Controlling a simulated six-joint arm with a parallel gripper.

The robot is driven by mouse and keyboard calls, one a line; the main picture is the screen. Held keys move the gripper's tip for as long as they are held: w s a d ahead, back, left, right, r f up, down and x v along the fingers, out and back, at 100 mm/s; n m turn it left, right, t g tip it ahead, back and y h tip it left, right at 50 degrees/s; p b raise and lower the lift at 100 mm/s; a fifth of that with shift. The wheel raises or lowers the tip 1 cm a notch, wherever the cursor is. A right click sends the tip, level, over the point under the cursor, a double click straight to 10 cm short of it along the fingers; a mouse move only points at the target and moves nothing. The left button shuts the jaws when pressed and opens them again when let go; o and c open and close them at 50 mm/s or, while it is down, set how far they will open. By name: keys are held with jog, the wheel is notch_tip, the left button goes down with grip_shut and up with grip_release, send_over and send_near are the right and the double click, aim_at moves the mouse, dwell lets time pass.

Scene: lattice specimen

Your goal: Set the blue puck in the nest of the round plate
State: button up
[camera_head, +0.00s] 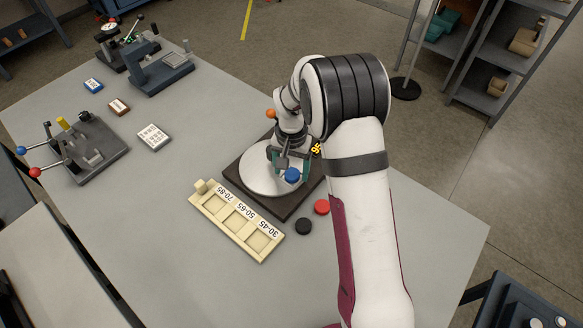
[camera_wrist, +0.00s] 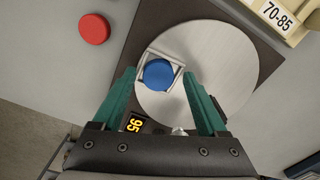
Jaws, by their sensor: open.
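The blue puck (camera_head: 292,175) is on the round plate (camera_head: 256,181), toward its right side. In the wrist view the blue puck (camera_wrist: 159,73) lies within the outline of the square metal nest (camera_wrist: 179,78) on the pale round plate (camera_wrist: 222,60). I cannot tell whether it sits fully flat. My gripper (camera_wrist: 160,76) is open, its teal fingers on either side of the puck and nest, with visible gaps to the puck. In the head view my gripper (camera_head: 290,162) is low over the plate and hides part of it.
The plate stands on a dark square base (camera_head: 240,188) with a yellow-lit display (camera_wrist: 134,124) reading 95. A red puck (camera_head: 321,207) and a black puck (camera_head: 304,226) lie nearby. A cream labelled tray (camera_head: 235,222) stands in front. Lever fixtures (camera_head: 88,150) occupy the table's left.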

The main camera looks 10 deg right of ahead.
aim_at(292, 174)
jog(key=shift+s+d+f, duration=0.1)
jog(key=shift+r, duration=2.6)
notch_tip(292, 174, up, 16)
jog(key=shift+f, duration=0.1)
